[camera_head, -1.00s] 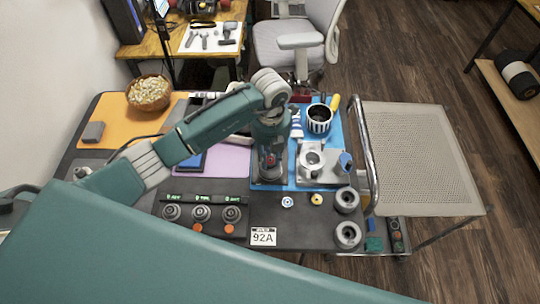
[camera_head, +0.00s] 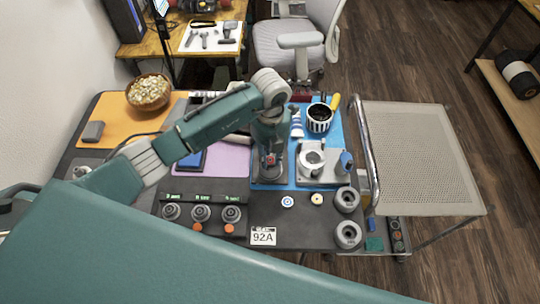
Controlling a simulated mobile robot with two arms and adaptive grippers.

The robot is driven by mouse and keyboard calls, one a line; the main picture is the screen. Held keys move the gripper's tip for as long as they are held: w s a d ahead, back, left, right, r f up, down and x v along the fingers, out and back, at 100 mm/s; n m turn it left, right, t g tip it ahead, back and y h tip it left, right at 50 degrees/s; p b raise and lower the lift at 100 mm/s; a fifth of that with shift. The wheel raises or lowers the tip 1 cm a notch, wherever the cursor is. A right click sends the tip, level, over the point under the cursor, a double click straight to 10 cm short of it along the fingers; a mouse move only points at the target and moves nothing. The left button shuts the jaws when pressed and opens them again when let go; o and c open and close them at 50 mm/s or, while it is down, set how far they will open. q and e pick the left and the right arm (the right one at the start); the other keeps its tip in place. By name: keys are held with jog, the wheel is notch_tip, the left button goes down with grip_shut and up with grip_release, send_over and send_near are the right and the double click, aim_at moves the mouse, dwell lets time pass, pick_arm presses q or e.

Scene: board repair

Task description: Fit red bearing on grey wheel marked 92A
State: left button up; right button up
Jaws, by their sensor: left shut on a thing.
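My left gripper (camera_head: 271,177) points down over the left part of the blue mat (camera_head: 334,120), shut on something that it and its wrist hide. I cannot make out a loose red bearing. A small blue-and-white bearing (camera_head: 288,201) and a yellow one (camera_head: 317,199) lie on the dark table in front of the mat. Two grey wheels, a rear one (camera_head: 347,199) and a front one (camera_head: 348,235), lie to their right. A white "92A" label (camera_head: 263,236) sits at the front edge. My right gripper is not in view.
A pale fixture (camera_head: 322,175) with a round part and a blue knob (camera_head: 345,160) stands right of the gripper. A striped cup (camera_head: 319,119) is behind it. Knobs with green displays (camera_head: 201,213) line the front left. A metal rail (camera_head: 366,150) borders the right side.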

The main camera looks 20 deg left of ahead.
pick_arm(q)
jog(key=shift+s+f, duration=0.15)
jog(key=shift+f, duration=0.1)
dwell(0.6)
jog(key=o, duration=1.2)
jog(key=shift+f, duration=0.1)
jog(key=o, duration=0.5)
jog(key=shift+r, duration=0.2)
